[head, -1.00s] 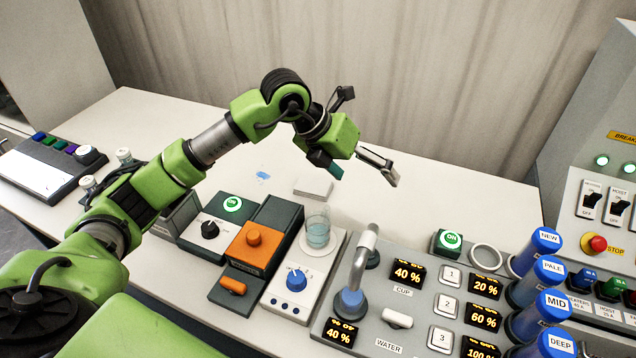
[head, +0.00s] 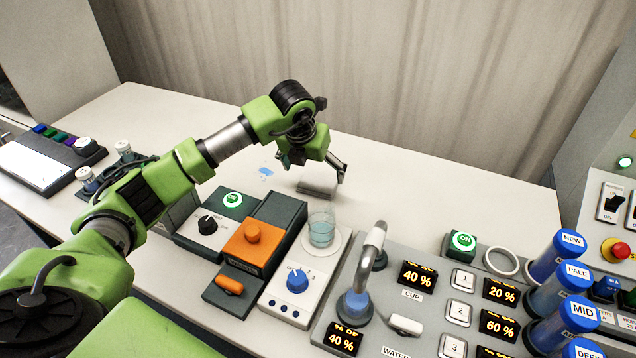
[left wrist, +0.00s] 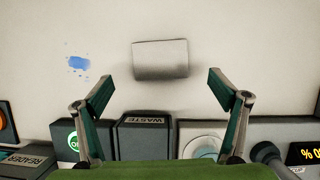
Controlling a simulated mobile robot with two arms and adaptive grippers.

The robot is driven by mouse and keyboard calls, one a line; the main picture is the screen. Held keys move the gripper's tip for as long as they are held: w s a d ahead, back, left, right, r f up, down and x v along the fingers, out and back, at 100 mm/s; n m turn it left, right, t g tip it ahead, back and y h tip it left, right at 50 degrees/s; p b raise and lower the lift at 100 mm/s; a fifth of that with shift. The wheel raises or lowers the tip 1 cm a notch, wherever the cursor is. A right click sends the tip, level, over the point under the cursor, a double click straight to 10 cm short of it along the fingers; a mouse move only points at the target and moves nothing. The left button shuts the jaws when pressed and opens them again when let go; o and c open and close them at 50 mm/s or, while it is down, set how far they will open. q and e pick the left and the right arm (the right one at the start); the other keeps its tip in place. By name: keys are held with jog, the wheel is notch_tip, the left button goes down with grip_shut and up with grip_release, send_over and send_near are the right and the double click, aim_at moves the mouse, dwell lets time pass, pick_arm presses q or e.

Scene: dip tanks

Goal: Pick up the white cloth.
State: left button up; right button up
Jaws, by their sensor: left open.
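The white cloth (head: 318,190) lies flat on the pale table, behind the orange and grey devices. In the left wrist view the cloth (left wrist: 161,59) is a small folded rectangle beyond the fingertips, roughly centred between them. My left gripper (head: 313,174) is above the cloth, pointing down, and partly covers it in the head view. In the left wrist view its two fingers (left wrist: 160,84) are wide apart with nothing between them. My right gripper is not in view.
A blue smear (head: 265,173) marks the table left of the cloth. The table behind and right of the cloth is clear.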

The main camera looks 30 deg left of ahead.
aim_at(318, 182)
pick_arm(q)
jog(key=shift+p+x, duration=0.95)
jog(key=shift+x, duration=2.05)
jog(key=shift+w+r, duration=0.15)
jog(key=shift+w, duration=0.05)
jog(key=c, duration=1.1)
